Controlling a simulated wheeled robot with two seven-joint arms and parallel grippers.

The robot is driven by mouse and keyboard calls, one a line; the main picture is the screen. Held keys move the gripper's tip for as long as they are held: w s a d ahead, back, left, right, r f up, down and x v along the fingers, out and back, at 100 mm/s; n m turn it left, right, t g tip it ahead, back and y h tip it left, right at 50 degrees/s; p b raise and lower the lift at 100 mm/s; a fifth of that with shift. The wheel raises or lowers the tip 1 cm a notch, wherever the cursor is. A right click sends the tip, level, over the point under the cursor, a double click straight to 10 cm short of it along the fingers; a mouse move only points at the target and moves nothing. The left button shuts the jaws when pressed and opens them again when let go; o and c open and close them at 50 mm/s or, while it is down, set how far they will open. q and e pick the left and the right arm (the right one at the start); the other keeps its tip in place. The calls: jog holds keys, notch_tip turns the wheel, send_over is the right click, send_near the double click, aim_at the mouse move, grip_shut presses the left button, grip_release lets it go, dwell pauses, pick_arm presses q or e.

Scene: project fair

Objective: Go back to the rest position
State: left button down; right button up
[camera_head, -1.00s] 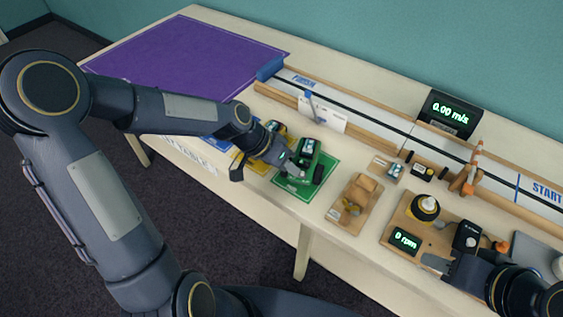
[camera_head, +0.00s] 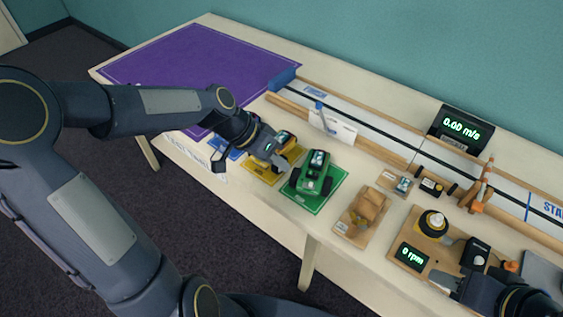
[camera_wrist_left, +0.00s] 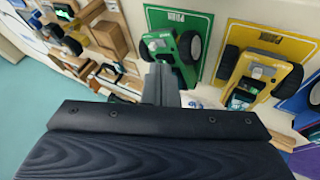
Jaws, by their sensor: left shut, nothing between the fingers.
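My left gripper (camera_head: 281,163) is shut and empty. In the head view it is over the table's front edge, by the yellow mat (camera_head: 262,174) and just left of the green car (camera_head: 313,172). In the left wrist view the shut fingers (camera_wrist_left: 161,85) show in front of the green car (camera_wrist_left: 172,50); I cannot tell if they touch it. My right gripper (camera_head: 446,283) shows at the lower right of the head view, near the board with the rpm display; its finger state is unclear.
A yellow car (camera_wrist_left: 258,80) stands beside the green one. A wooden block piece (camera_head: 366,207), the rpm board (camera_head: 408,243), a speed display (camera_head: 459,128) and a long track (camera_head: 385,137) occupy the table. The purple mat (camera_head: 200,75) is bare.

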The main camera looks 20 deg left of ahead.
pick_arm(q)
jog(key=s+a+r+n+t+y+p, duration=0.1)
jog(key=s+a+r+n+p, duration=0.1)
jog(key=s+r, duration=0.3)
jog(key=s+a+r+n+t+y+p, duration=0.2)
jog(key=s+a+r+n+p, duration=0.1)
jog(key=s, duration=1.1)
notch_tip(320, 180, up, 3)
jog(key=shift+f+n+p, duration=0.15)
jog(key=shift+n+p, duration=0.45)
jog(key=shift+n, duration=0.4)
